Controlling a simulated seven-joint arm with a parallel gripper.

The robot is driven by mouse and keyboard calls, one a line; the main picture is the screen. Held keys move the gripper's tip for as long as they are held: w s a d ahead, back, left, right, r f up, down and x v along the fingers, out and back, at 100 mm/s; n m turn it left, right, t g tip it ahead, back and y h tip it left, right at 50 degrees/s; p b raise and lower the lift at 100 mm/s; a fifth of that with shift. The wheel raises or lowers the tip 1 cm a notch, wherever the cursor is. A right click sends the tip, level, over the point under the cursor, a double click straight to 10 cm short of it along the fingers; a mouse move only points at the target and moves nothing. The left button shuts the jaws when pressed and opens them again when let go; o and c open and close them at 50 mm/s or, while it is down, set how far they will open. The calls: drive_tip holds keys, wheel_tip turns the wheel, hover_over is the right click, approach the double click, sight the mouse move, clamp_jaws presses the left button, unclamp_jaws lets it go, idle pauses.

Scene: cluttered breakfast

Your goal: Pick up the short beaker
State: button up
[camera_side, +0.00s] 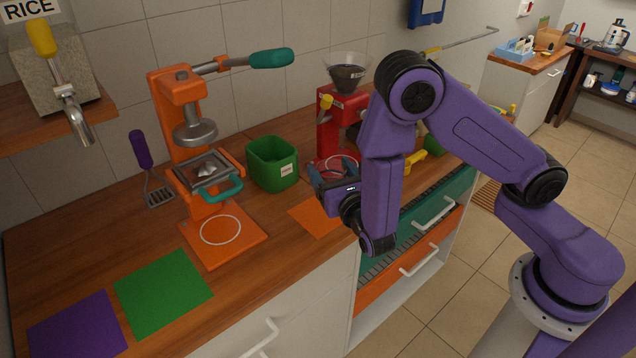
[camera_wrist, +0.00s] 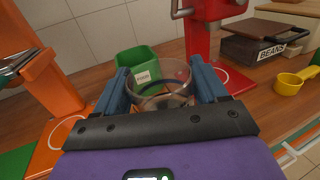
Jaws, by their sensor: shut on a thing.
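The short beaker (camera_wrist: 163,101) is clear and round, with a wide open rim. In the wrist view it sits between the two blue fingers of my gripper (camera_wrist: 161,84), which is shut on its sides. In the side view my gripper (camera_side: 322,188) is low over the counter, in front of the red machine, and the beaker is hard to make out there. I cannot tell whether the beaker's base touches the counter. The beaker looks roughly upright.
A green bin (camera_side: 273,165) stands left of my gripper, beside an orange press (camera_side: 183,130). A red grinder (camera_side: 340,115) stands behind. An orange mat (camera_side: 315,219) lies nearby. A yellow scoop (camera_wrist: 292,82) and a dark beans box (camera_wrist: 262,45) are at right. Green (camera_side: 163,292) and purple (camera_side: 78,330) mats are bare.

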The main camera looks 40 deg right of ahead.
drive_tip(key=s+d+r, duration=0.2)
drive_tip(key=s+r, duration=0.2)
drive_tip(key=s, duration=0.5)
drive_tip(key=shift+s+r, duration=0.15)
drive_tip(key=shift+r, duration=0.15)
drive_tip(key=shift+d, duration=0.1)
drive_tip(key=w+d+f+n+y, duration=0.1)
drive_tip(key=w+d+f+y, duration=0.1)
drive_tip(key=w+d+f, duration=0.5)
drive_tip(key=d+x, duration=0.1)
drive_tip(key=x, duration=0.4)
drive_tip(key=d+x, duration=0.1)
drive_tip(key=x, duration=0.5)
drive_tip(key=s+d+x, duration=0.1)
drive_tip(key=x, duration=0.5)
drive_tip(key=shift+w+d+f, duration=0.2)
drive_tip(key=shift+d+f, duration=0.05)
drive_tip(key=shift+f, duration=1.65)
drive_tip(key=shift+f, duration=0.1)
